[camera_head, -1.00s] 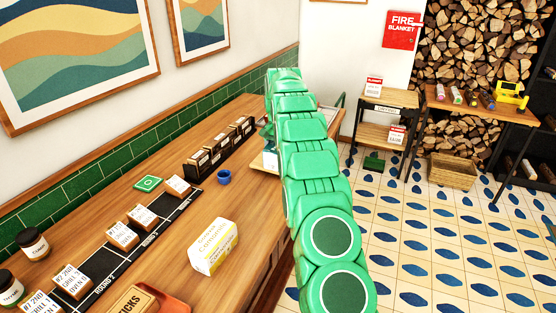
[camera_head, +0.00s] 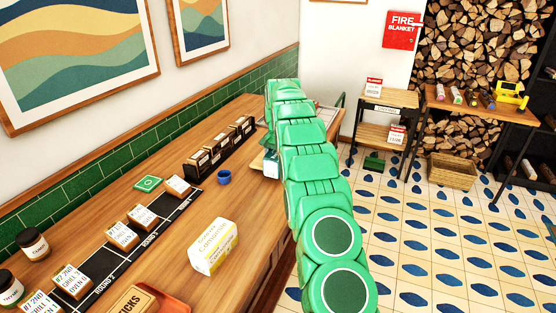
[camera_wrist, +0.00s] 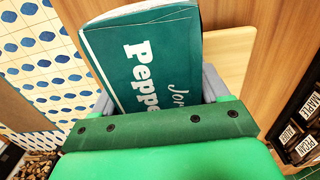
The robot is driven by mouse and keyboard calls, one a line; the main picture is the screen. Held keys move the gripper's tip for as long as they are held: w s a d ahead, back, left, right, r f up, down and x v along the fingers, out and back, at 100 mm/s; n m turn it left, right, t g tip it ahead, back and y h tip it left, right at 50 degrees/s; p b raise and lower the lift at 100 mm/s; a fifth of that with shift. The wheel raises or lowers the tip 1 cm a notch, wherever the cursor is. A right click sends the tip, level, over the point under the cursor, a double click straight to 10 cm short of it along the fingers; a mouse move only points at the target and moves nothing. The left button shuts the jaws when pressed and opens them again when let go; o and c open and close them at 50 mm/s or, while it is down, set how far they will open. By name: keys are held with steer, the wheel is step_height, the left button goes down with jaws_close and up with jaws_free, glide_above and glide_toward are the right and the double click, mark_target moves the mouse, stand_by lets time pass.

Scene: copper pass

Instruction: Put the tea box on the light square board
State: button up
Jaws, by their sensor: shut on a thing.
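The tea box is a teal box (camera_wrist: 145,60) with white lettering starting "Peppe", and it fills the upper middle of the wrist view. My gripper (camera_wrist: 160,92) is shut on it, with grey fingers at its two sides. The light square board (camera_wrist: 232,58) shows behind and to the right of the box, partly hidden by it. In the head view the board's pale edge (camera_head: 259,168) shows left of my green arm. A small part of the tea box (camera_head: 271,158) shows above it. I cannot tell whether the box touches the board.
On the wooden counter stand a blue cup (camera_head: 224,177), a dark rack of labelled blocks (camera_head: 220,146) and a white and yellow carton (camera_head: 213,247). A tray (camera_head: 328,114) lies beyond my arm.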

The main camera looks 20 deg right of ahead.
steer(key=o, duration=1.1)
steer(key=shift+f, duration=0.1)
